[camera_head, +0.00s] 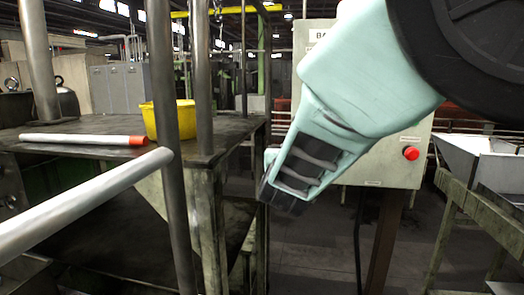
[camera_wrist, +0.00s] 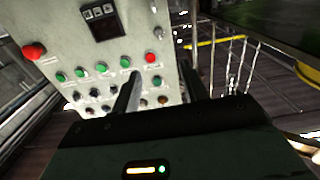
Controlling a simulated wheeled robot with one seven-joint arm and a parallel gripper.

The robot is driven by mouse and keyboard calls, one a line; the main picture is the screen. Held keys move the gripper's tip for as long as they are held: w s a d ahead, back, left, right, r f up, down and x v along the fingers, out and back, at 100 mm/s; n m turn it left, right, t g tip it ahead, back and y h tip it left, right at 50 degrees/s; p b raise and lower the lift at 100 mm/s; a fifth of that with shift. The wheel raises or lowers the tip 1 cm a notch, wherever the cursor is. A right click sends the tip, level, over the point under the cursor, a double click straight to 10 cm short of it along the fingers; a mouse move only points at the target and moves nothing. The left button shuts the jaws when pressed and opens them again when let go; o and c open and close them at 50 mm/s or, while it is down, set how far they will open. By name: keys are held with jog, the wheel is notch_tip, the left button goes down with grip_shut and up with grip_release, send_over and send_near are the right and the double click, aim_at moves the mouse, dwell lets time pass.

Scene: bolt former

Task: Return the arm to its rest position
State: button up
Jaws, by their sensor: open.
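My arm, pale green with a black joint, reaches down from the top right in the head view, in front of a grey control box. My gripper's fingers are hard to make out there. In the wrist view my gripper (camera_wrist: 160,95) shows two dark fingers spread apart with nothing between them. Behind them is the control panel (camera_wrist: 75,40) with green, red and black buttons, a small display and a red knob. The gap between fingers and panel cannot be judged exactly.
In the head view, a dark metal table (camera_head: 60,135) at left holds a yellow bin (camera_head: 185,118) and a white rod with a red end (camera_head: 80,140). Metal posts (camera_head: 165,80) stand at its front. A white hopper (camera_head: 475,160) is at right. Grey floor (camera_head: 310,250) is open below the arm.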

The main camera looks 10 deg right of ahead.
jog(key=s+a+f+n+g+y+b, duration=0.1)
jog(key=s+a+f+g+y, duration=0.15)
jog(key=f, duration=0.35)
jog(key=s+a+f+n+g+y+b, duration=0.1)
jog(key=s+a+f+n+g+y, duration=0.2)
jog(key=f, duration=0.4)
jog(key=s+a+f+n+g+y+b, duration=0.15)
jog(key=s+f+g+y, duration=0.3)
jog(key=s, duration=0.45)
jog(key=s+d+f+n+g+h+b, duration=0.1)
jog(key=s+d+f+n+g+h, duration=0.1)
jog(key=s, duration=0.9)
jog(key=s+d+f+n+g+h, duration=0.1)
jog(key=s+d+f+n+g, duration=0.1)
jog(key=s, duration=0.9)
jog(key=d+n+g, duration=0.1)
jog(key=d+g, duration=0.1)
jog(key=g, duration=0.1)
jog(key=shift+s+f+n+h+b, duration=0.25)
jog(key=shift+s+n+h+b, duration=0.1)
jog(key=shift+h+b, duration=0.05)
jog(key=shift+o, duration=0.2)
